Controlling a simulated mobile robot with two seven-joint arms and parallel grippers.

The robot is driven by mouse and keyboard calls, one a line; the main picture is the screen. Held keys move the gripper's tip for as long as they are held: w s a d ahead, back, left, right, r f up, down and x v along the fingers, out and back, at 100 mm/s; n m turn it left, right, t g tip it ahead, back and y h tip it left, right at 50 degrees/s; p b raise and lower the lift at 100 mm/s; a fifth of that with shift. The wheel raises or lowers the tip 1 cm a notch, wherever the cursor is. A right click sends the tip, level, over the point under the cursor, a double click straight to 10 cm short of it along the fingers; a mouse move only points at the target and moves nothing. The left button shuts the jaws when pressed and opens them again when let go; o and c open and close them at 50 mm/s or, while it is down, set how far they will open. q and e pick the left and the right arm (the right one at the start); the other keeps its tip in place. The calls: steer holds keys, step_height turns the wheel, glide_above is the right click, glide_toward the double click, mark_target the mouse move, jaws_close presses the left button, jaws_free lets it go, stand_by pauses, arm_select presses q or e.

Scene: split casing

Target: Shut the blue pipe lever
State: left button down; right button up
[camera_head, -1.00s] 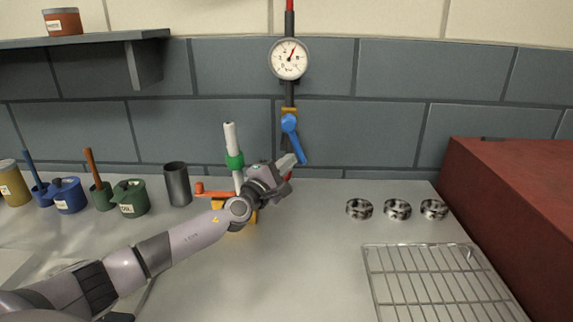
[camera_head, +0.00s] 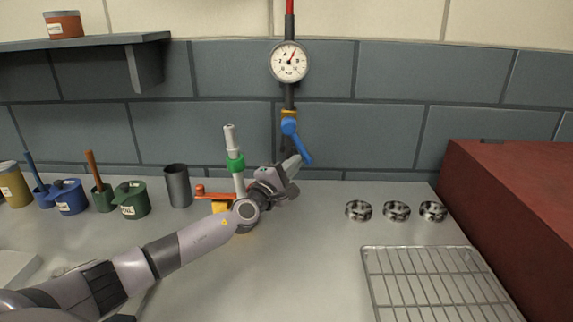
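The blue pipe lever (camera_head: 300,146) is on the dark vertical pipe (camera_head: 290,96) on the tiled wall, below the pressure gauge (camera_head: 289,62). Its handle slants down and to the right from its pivot. My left gripper (camera_head: 294,163) is just left of the handle's lower end, in front of the lower pipe. I cannot tell whether it touches the handle. The fingers are seen edge-on, so their opening does not show. My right gripper is not in view.
A white and green upright tool (camera_head: 235,160) and an orange-handled item (camera_head: 214,194) stand close left of my gripper. Several pots and a grey cup (camera_head: 178,186) are further left. A wire rack (camera_head: 430,285), metal rings (camera_head: 397,211) and a red box (camera_head: 515,215) are right. The middle counter is clear.

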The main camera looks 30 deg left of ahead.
arm_select(q)
steer(key=shift+w+d+r, duration=0.1)
steer(key=shift+w+d, duration=0.15)
steer(key=shift+d, duration=0.2)
steer(key=shift+w+d+r, duration=0.1)
steer(key=shift+w+d, duration=0.15)
steer(key=shift+d, duration=0.2)
steer(key=w+d+r+n+t+y, duration=0.2)
steer(key=w+d+r+n, duration=0.1)
steer(key=d+r+n, duration=0.1)
steer(key=shift+d+r+n+b, duration=0.25)
steer(key=shift+r+n+b, duration=0.15)
steer(key=shift+r+n, duration=0.25)
steer(key=shift+r, duration=0.15)
steer(key=shift+s, duration=0.1)
steer(key=v, duration=0.7)
steer(key=shift+s, duration=0.1)
stand_by(0.5)
